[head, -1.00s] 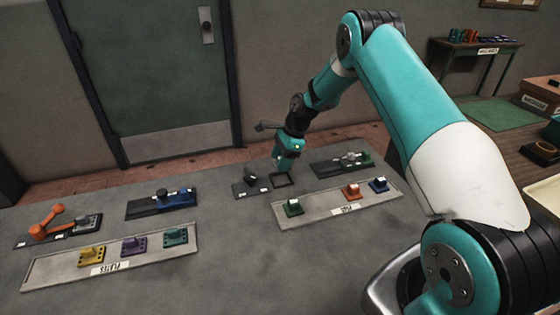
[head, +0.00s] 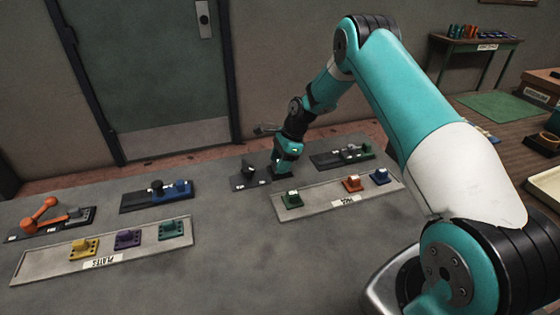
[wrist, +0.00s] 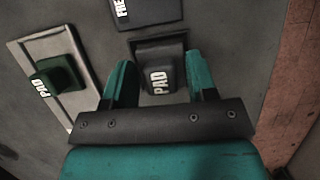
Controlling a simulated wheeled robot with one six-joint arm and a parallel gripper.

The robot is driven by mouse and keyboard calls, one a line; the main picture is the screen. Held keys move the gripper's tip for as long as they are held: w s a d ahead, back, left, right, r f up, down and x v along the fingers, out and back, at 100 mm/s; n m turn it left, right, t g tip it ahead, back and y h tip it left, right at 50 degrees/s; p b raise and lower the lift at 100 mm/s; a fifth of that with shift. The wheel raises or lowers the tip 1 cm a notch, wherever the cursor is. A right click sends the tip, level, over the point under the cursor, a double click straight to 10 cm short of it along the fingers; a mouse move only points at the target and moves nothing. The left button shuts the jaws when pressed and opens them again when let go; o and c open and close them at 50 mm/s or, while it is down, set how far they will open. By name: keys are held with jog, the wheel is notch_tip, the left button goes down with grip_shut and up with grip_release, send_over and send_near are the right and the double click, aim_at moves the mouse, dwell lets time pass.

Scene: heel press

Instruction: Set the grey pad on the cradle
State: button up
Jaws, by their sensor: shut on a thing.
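The grey pad (wrist: 160,80), with a white PAD label, is between the two fingers of my gripper (wrist: 160,86) in the wrist view. My gripper is shut on it. In the head view my gripper (head: 284,168) points down at the cradle's place, and the pad is largely hidden there. The dark square cradle (wrist: 158,44) shows as an edge around the pad's far side in the wrist view. The pad appears lined up with it and low over it. I cannot tell whether it touches or is fully seated.
The pads tray (head: 318,201) holds green (head: 292,199), orange (head: 352,183) and blue (head: 380,176) pads close in front. Another dark fixture (head: 341,156) stands at right. The plates tray (head: 45,264) lies at left.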

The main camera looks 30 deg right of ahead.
jog(key=shift+f, duration=0.3)
jog(key=o, duration=1)
jog(key=b+v, duration=0.1)
jog(key=v, duration=1.6)
jog(key=shift+d+r, duration=0.1)
jog(key=shift+r, duration=0.1)
